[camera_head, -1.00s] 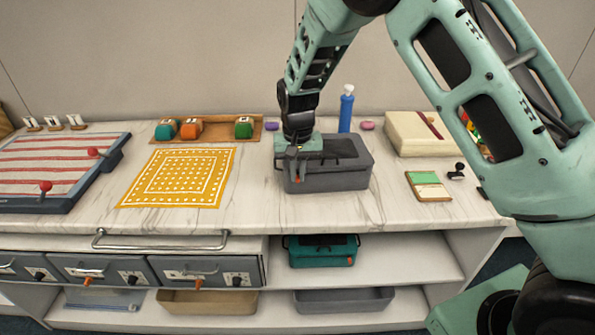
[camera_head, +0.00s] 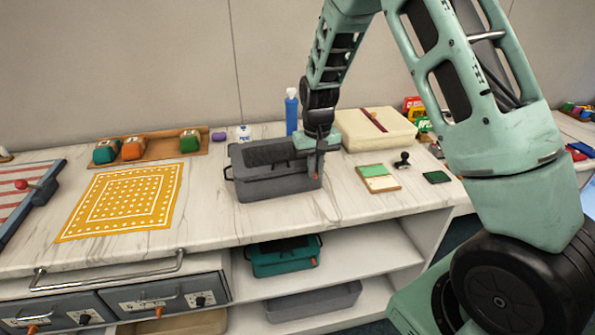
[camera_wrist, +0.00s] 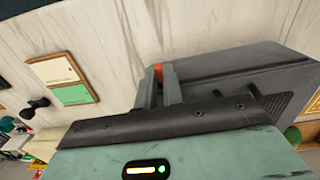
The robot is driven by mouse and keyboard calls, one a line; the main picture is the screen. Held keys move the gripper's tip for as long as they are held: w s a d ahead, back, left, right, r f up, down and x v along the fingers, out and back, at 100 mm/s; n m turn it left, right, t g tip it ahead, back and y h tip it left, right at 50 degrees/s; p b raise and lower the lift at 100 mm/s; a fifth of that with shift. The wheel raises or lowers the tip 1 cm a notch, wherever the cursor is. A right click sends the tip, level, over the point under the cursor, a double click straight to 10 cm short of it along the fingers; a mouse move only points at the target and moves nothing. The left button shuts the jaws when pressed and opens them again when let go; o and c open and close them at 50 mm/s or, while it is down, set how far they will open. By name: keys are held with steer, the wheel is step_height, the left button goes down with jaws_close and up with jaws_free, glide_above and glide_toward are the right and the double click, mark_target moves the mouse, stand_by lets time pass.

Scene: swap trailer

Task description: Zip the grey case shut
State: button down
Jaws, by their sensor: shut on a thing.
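The grey case (camera_head: 262,186) stands on the marble-patterned counter with its dark lid down; it also shows in the wrist view (camera_wrist: 235,64). My gripper (camera_head: 313,168) is at the case's front right corner, pointing down. In the wrist view its two fingers (camera_wrist: 158,88) are shut on a small orange-red zip pull (camera_wrist: 158,70), mostly hidden between them. The zip line itself is too small to make out.
A blue bottle (camera_head: 291,112) and a cream box (camera_head: 375,128) stand behind and right of the case. A green-and-cream pad (camera_head: 378,178) and a black stamp (camera_head: 402,160) lie right. A yellow cloth (camera_head: 125,200) lies left. A teal case (camera_head: 285,259) sits on the shelf below.

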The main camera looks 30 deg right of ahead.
steer(key=shift+s+d, duration=0.1)
steer(key=shift+d, duration=0.3)
steer(key=c, duration=1.5)
jaws_free()
step_height(320, 180, up, 18)
steer(key=b, duration=0.1)
steer(key=shift+f, duration=0.25)
